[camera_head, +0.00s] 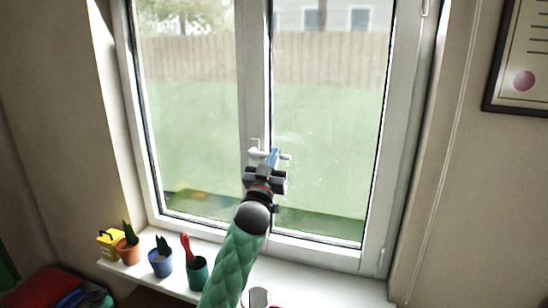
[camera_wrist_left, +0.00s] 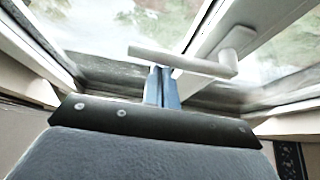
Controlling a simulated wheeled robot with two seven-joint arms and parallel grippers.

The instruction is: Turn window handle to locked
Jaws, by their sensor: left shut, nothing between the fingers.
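The window handle (camera_head: 256,153) is a white lever on the middle frame post of the window. It lies roughly level, reaching right from its mount in the head view. In the left wrist view the lever (camera_wrist_left: 190,62) runs across the picture from its mount at the right. My left gripper (camera_head: 274,156) is at the lever, with its blue fingers shut together and nothing between them. In the left wrist view the fingertips (camera_wrist_left: 161,70) meet the lever's edge near mid-length; I cannot tell whether they touch it. My right gripper is not in view.
The white sill (camera_head: 335,288) holds a yellow container (camera_head: 110,243), an orange pot (camera_head: 128,251), a blue pot (camera_head: 160,262), a teal pot (camera_head: 197,273) with a red tool, and a white round container (camera_head: 257,297). A framed paper (camera_head: 523,55) hangs at right.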

